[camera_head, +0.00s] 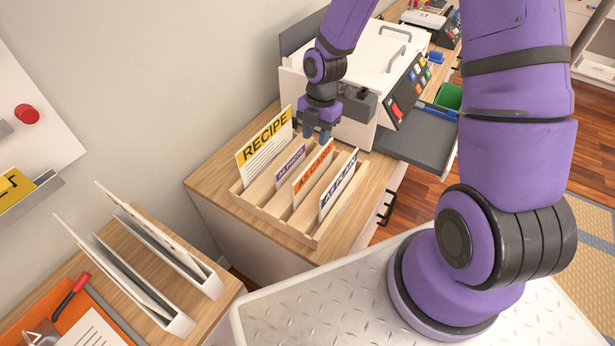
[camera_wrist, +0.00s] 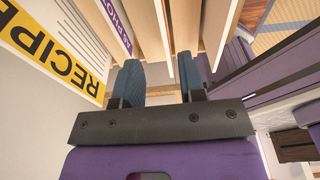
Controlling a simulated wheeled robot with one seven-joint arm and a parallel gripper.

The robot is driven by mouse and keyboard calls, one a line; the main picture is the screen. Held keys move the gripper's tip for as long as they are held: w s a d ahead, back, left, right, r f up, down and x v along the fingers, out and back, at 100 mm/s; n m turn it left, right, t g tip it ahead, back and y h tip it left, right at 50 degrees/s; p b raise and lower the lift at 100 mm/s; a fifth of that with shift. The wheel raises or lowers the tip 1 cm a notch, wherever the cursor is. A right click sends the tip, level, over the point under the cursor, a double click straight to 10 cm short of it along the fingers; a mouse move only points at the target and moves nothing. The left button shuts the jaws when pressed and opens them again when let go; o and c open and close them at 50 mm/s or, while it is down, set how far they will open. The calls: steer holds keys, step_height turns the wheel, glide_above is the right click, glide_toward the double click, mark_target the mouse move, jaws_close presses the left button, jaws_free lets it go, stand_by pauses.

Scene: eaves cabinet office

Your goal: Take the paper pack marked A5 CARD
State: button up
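The A5 CARD pack (camera_head: 313,167), white with an orange header, stands upright in a slot of the wooden rack (camera_head: 272,218). My gripper (camera_head: 319,133) is above the rack, pointing down, with its blue fingertips close to the pack's top edge. In the wrist view my gripper (camera_wrist: 161,82) has its fingers well apart. A thin pack edge (camera_wrist: 163,22) shows ahead of the gap, probably the A5 CARD pack; its label is not readable there. I cannot tell if the fingers touch it.
The yellow RECIPE pack (camera_head: 265,144) and purple A6 PHOTO pack (camera_head: 289,163) stand left of it, the A5 PLAIN pack (camera_head: 339,185) right. A white machine (camera_head: 370,60) stands close behind my gripper. White holders (camera_head: 140,262) are at lower left.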

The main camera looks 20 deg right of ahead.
mark_target(314, 159)
steer(key=shift+s+a+f, duration=0.2)
steer(key=shift+s+f, duration=0.05)
steer(key=shift+f, duration=1.45)
steer(key=shift+s+a+f, duration=0.2)
steer(key=shift+f, duration=1.5)
steer(key=shift+s+a+f, duration=0.2)
steer(key=shift+s+f, duration=0.05)
steer(key=shift+f, duration=1.45)
jaws_close()
